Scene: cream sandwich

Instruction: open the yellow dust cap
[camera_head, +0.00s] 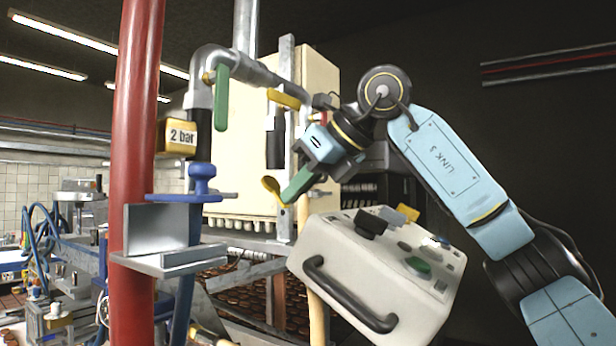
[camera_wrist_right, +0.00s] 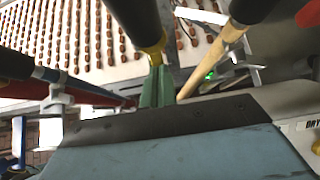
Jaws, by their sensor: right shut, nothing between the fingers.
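The yellow dust cap (camera_head: 271,186) shows in the head view as a small rounded yellow piece below a hanging black hose end (camera_head: 275,143). My right gripper (camera_head: 290,194) has green fingers, shut and empty, with their tips right beside the cap. I cannot tell for certain whether they touch it. In the right wrist view, yellow (camera_wrist_right: 154,48) shows at the end of a thick black part, just beyond the shut green fingertips (camera_wrist_right: 158,70). The fingers partly cover this spot. My left gripper is not in view.
A white control box (camera_head: 345,270) with a black handle and coloured buttons stands close below my right gripper. A red pipe (camera_head: 137,150), a "2 bar" sign (camera_head: 176,137) and a blue valve (camera_head: 202,180) are at left. A cream cabinet (camera_head: 235,150) stands behind.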

